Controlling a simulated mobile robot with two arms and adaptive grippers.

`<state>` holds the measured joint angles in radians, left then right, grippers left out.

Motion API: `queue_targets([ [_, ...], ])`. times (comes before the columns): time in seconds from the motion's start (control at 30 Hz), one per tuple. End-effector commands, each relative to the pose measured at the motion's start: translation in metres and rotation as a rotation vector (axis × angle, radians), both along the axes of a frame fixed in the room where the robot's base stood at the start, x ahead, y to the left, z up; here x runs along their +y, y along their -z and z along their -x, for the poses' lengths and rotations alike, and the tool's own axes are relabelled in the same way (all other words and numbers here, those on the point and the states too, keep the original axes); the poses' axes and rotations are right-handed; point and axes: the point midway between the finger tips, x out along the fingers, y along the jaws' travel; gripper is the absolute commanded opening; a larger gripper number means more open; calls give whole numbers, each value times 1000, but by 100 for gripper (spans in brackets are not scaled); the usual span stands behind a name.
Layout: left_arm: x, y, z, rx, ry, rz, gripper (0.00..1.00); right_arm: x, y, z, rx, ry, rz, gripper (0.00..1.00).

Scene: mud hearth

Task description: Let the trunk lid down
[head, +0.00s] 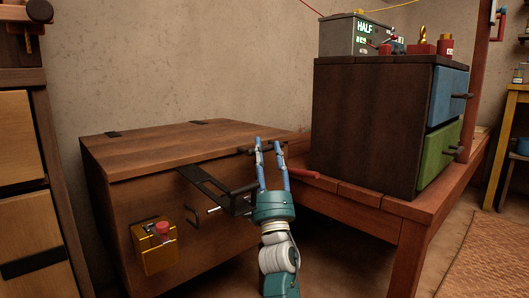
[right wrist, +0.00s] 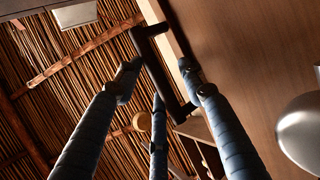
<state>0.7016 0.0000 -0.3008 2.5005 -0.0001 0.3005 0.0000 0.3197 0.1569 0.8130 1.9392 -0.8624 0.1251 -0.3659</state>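The trunk (head: 125,215) is a brown wooden chest at the left, against the wall. Its lid (head: 185,140) lies low across the top; I cannot tell whether a small gap is left at the front edge. A dark bar handle (head: 246,152) shows at the lid's right front; it also shows in the right wrist view (right wrist: 163,75). My right gripper (head: 270,145) points up at the handle, its blue fingers apart, with the bar between the fingertips in the right wrist view. Firm contact is not visible. My left gripper is out of view.
A black hasp-like bracket (head: 208,187) juts from the trunk front, above a brass box with a red knob (head: 155,248). A bench (head: 375,218) with a dark drawer cabinet (head: 365,125) stands close on the right. Drawers (head: 25,190) flank the left.

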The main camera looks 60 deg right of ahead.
Motion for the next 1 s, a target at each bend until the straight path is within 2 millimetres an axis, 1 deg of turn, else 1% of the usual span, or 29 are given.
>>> queue_targets([
  [0.03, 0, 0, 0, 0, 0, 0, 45, -2, 3, -1, 4, 1, -8, 40],
  [0.17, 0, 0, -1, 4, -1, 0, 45, -2, 2, -1, 3, 2, -7, 40],
  [0.27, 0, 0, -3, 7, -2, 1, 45, -2, -3, -1, 2, 2, -3, 40],
  [0.37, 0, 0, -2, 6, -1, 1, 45, -1, -16, 0, 2, 2, 3, 40],
  [0.6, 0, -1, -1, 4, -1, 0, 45, 0, -66, 1, -2, 3, 7, 40],
  [0.7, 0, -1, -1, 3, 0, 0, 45, 1, -82, 2, -1, 2, 7, 40],
  [0.83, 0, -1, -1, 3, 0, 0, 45, 1, -97, 2, -4, 2, 7, 40],
  [1.0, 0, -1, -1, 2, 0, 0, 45, 2, -105, 3, -6, 2, 6, 40],
])
